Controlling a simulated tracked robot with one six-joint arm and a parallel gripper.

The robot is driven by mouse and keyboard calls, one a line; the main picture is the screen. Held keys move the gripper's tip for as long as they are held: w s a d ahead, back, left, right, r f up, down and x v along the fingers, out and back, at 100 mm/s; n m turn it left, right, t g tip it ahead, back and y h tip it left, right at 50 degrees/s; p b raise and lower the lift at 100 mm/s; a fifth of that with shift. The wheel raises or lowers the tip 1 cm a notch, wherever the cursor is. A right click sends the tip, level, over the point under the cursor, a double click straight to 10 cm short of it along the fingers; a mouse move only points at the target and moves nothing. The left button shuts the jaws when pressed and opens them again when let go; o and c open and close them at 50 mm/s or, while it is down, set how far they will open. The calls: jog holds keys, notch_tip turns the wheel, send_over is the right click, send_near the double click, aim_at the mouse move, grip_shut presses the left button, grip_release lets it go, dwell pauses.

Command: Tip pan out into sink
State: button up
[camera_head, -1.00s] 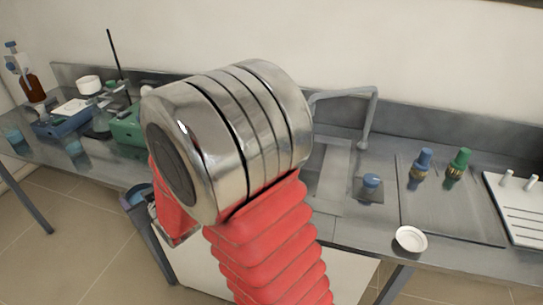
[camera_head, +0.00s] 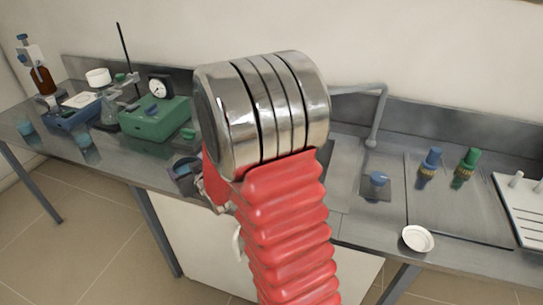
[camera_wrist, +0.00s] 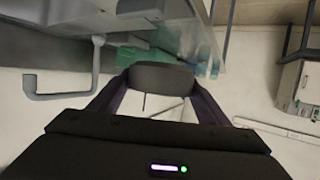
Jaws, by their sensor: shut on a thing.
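In the wrist view my gripper (camera_wrist: 160,90) is shut on a dark grey, rounded piece between its fingertips. I take it to be the pan (camera_wrist: 162,76); its inside and contents do not show. In the head view my thick red and steel arm hides most of the gripper, and only a small dark part (camera_head: 184,168) shows left of the arm, over the counter's front edge. The sink (camera_head: 345,178) is in the steel counter right of my arm, partly hidden by it. The sink's grey tap (camera_head: 378,115) shows behind, and also in the wrist view (camera_wrist: 97,70).
Left on the counter stand a green device with a dial (camera_head: 155,118), a blue device (camera_head: 75,115), a brown bottle (camera_head: 42,80) and beakers. To the right are a white dish (camera_head: 418,238), blue and green valves (camera_head: 430,160) and a white rack (camera_head: 522,205).

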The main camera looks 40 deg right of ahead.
jog(key=s+d+f+h, duration=0.1)
jog(key=s+d, duration=0.2)
jog(key=d, duration=0.6)
jog(key=s+d+f+m+h, duration=0.1)
jog(key=s+d, duration=0.3)
jog(key=d, duration=0.5)
jog(key=s+d+f+m+h, duration=0.1)
jog(key=s+d, duration=0.2)
jog(key=d, duration=0.6)
jog(key=shift+s+d+f+g, duration=0.15)
jog(key=shift+s+f+g, duration=0.1)
jog(key=shift+f+g, duration=0.15)
jog(key=shift+f, duration=0.1)
jog(key=shift+f+m+y, duration=0.4)
jog(key=shift+f+m, duration=0.3)
jog(key=shift+f, duration=0.9)
jog(key=shift+r+m+y, duration=0.3)
jog(key=shift+r+m, duration=0.05)
jog(key=shift+m, duration=0.35)
jog(key=shift+r+t, duration=0.1)
jog(key=shift+t, duration=0.2)
jog(key=shift+d+r+m+y, duration=0.1)
jog(key=shift+r+m+y, duration=0.15)
jog(key=shift+m, duration=0.3)
jog(key=shift+d+r+m+y, duration=0.1)
jog(key=shift+m+y, duration=0.25)
jog(key=shift+m, duration=0.2)
